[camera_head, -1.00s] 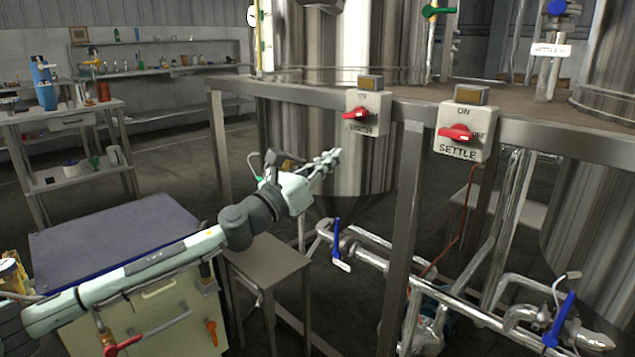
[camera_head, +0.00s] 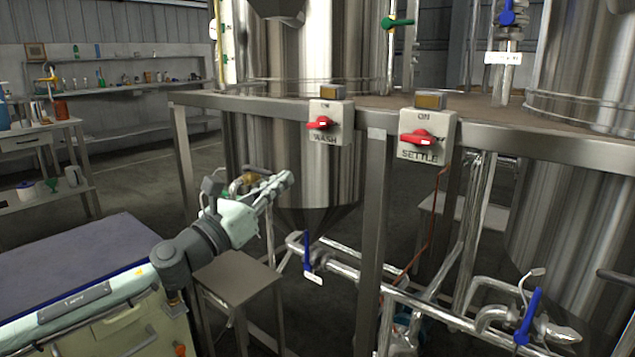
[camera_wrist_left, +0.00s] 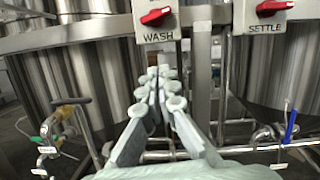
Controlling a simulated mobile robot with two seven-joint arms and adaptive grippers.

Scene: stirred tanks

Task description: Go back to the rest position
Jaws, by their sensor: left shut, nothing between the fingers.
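My left gripper (camera_head: 283,182) is shut and empty. In the head view it points up and to the right, in front of the left steel tank (camera_head: 330,160), below the WASH switch box (camera_head: 331,122). It appears clear of the frame and the boxes. In the left wrist view the gripper (camera_wrist_left: 160,75) has its fingers together, with the WASH box (camera_wrist_left: 157,20) above them and the SETTLE box (camera_wrist_left: 264,15) to the upper right. My right gripper is in neither view.
The SETTLE box (camera_head: 428,136) has a red handle. Pipes with blue-handled valves (camera_head: 307,252) run low under the tanks. A small grey stand (camera_head: 237,276) is below my arm. A blue-topped cabinet (camera_head: 75,255) stands at the left. Open floor (camera_head: 140,185) lies behind it.

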